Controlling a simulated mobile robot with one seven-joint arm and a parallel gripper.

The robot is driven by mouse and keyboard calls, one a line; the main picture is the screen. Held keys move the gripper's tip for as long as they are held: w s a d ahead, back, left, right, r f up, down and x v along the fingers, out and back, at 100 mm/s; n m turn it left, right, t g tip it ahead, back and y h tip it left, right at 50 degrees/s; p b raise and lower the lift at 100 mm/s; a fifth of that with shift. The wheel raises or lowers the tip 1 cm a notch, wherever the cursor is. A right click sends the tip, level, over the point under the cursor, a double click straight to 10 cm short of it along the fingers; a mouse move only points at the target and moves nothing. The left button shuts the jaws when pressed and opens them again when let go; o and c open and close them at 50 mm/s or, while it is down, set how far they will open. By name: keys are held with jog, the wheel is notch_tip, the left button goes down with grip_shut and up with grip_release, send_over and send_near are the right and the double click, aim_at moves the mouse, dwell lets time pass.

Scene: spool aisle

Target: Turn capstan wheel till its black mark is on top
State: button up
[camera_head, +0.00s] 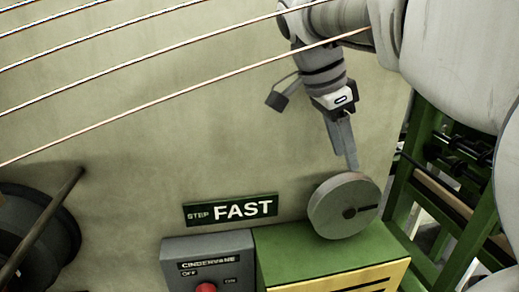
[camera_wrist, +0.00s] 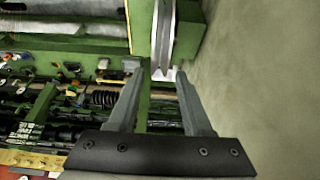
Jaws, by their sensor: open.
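The capstan wheel (camera_head: 330,203) is a thick grey disc at the green machine's upper right corner in the head view. Its black mark (camera_head: 368,208) is a short bar on the face, pointing right from the dark hub. My gripper (camera_head: 350,166) points down with its fingertips at the wheel's upper rim; contact cannot be told. In the wrist view my gripper (camera_wrist: 159,69) has its two fingers spread apart with nothing held. What looks like the wheel (camera_wrist: 163,32) shows there edge-on, just beyond and between the fingertips. The mark is not visible in that view.
A green cabinet (camera_head: 310,250) with a yellow front carries the wheel. A grey control box (camera_head: 210,250) with a red button (camera_head: 206,288) stands left, under a FAST sign (camera_head: 230,210). Strands cross the upper left. A green frame (camera_head: 425,180) stands right.

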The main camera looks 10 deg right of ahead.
aim_at(354, 188)
jog(key=x, duration=1)
jog(key=shift+f, duration=0.1)
grip_shut()
dwell(1.1)
